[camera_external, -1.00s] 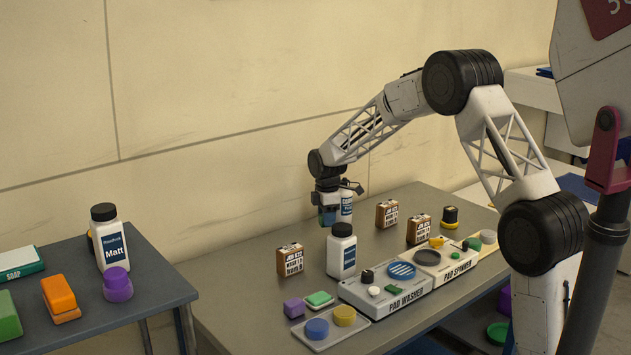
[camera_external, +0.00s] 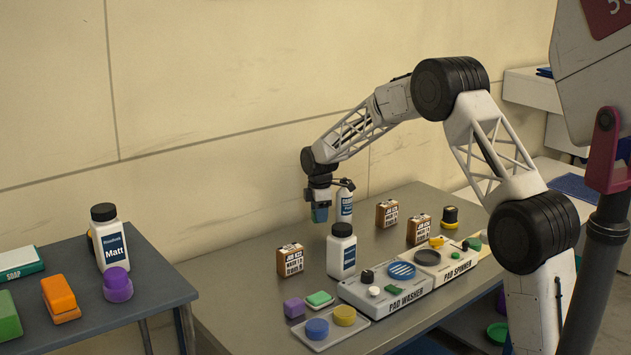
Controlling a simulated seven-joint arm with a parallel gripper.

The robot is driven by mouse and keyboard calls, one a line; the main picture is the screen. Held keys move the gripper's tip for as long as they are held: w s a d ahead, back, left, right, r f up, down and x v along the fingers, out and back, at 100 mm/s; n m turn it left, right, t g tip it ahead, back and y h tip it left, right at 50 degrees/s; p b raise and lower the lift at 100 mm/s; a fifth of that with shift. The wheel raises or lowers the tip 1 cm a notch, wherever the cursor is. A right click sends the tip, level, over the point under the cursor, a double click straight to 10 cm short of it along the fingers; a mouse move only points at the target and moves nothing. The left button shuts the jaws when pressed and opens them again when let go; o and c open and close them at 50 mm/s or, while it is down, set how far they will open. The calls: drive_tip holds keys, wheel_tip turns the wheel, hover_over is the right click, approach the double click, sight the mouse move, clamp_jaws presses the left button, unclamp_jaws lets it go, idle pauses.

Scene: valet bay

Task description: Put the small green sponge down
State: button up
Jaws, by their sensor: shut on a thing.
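My gripper (camera_external: 320,214) points down above the grey table, behind the white bottle with the black cap (camera_external: 341,250). It is shut on a small green sponge (camera_external: 321,216), which shows only as a small green patch between the blue fingertips. The sponge appears to be held clear of the table. Another green sponge with a pale edge (camera_external: 319,299) lies on the table near its front left.
A job card block (camera_external: 290,260) stands left of the bottle, and a white spray bottle (camera_external: 345,204) is close behind my gripper. A purple block (camera_external: 294,308), a tray with round pads (camera_external: 325,340), the pad washer (camera_external: 385,299) and the pad spinner (camera_external: 458,269) line the front.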

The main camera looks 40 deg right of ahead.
drive_tip(key=shift+s+f, duration=0.1)
drive_tip(key=shift+f, duration=1.65)
drive_tip(key=shift+f, duration=0.1)
drive_tip(key=o, duration=0.9)
wheel_tip(320, 180, up, 12)
drive_tip(key=shift+r, duration=0.15)
